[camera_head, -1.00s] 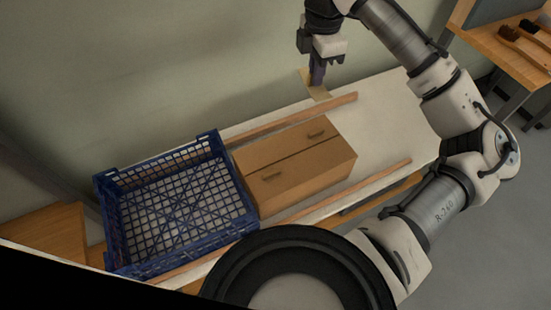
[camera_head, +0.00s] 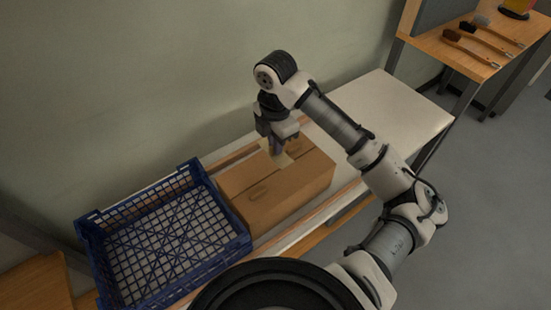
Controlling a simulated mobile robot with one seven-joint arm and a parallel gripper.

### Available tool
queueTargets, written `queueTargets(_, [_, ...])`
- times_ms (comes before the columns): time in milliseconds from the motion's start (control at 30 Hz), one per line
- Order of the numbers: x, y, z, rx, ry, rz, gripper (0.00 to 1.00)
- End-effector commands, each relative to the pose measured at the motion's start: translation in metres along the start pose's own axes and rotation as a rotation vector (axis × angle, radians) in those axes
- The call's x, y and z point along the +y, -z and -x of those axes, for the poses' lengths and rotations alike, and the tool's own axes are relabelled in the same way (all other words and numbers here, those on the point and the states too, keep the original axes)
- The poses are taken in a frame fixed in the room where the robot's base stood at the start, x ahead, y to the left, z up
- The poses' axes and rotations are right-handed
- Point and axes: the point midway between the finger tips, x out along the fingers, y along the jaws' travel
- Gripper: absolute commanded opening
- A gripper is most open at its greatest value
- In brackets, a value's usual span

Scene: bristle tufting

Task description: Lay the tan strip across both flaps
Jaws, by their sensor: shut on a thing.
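The closed cardboard box (camera_head: 285,195) sits on the white bench between two wooden rails. My gripper (camera_head: 275,149) is shut on the tan strip (camera_head: 283,160), which hangs below the fingers. The strip is over the far part of the box top, close to the seam. I cannot tell whether the strip touches the cardboard. My fingers and wrist hide part of the strip and of the far flap.
A blue plastic crate (camera_head: 160,245) stands close against the box's left side. The white bench top (camera_head: 395,110) is clear to the right. A wooden table (camera_head: 455,55) with several brushes is at the upper right. The wall runs behind the bench.

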Motion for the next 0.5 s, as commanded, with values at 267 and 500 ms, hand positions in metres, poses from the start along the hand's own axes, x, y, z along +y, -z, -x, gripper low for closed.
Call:
queueTargets(267, [0.000,-0.001,-0.032,-0.001,0.000,-0.001,0.00])
queueTargets(500, [-0.001,-0.001,-0.060,0.000,0.001,-0.004,0.00])
